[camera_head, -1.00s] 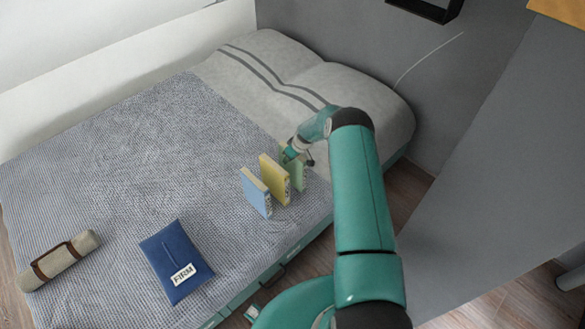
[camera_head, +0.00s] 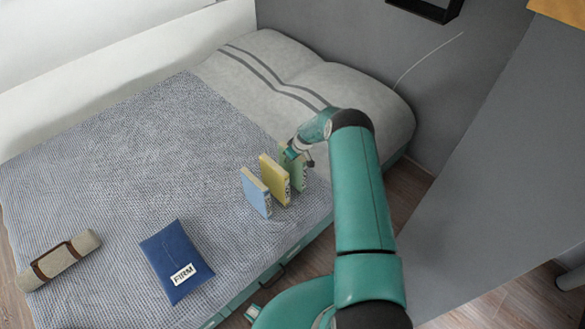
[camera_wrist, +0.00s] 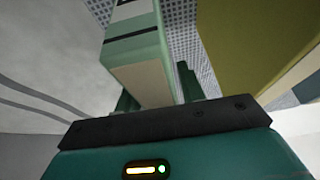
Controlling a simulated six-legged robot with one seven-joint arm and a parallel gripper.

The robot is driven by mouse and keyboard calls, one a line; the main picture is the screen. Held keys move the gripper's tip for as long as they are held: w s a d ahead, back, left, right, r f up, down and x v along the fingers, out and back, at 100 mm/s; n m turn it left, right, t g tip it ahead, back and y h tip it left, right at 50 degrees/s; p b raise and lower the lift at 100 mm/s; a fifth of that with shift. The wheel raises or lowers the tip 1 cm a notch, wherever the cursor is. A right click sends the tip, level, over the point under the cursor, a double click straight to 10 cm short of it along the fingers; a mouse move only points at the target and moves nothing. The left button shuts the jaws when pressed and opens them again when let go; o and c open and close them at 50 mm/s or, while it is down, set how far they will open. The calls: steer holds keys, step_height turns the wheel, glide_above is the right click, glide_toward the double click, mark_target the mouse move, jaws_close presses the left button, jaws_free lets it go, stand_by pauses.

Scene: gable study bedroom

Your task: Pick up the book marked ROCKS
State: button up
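Three thin books stand upright in a row on the bed: a blue book (camera_head: 256,192), a yellow book (camera_head: 274,180) and a green book (camera_head: 299,176). Their spine lettering is too small to read, so I cannot tell which is marked ROCKS. My gripper (camera_head: 296,156) is down at the top of the green book, which it partly hides. In the wrist view, the green book (camera_wrist: 140,50), with black and white bands, stands between the two fingers of my gripper (camera_wrist: 157,93). I cannot tell whether both fingers press on it. The yellow book (camera_wrist: 245,40) is just to the right.
The bed's woven blanket (camera_head: 150,140) is largely clear left of the books. A blue pouch labelled FIRM (camera_head: 170,250) and a beige roll with dark straps (camera_head: 58,262) lie on it.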

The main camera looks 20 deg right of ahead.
jaws_close()
steer(key=shift+r, duration=0.1)
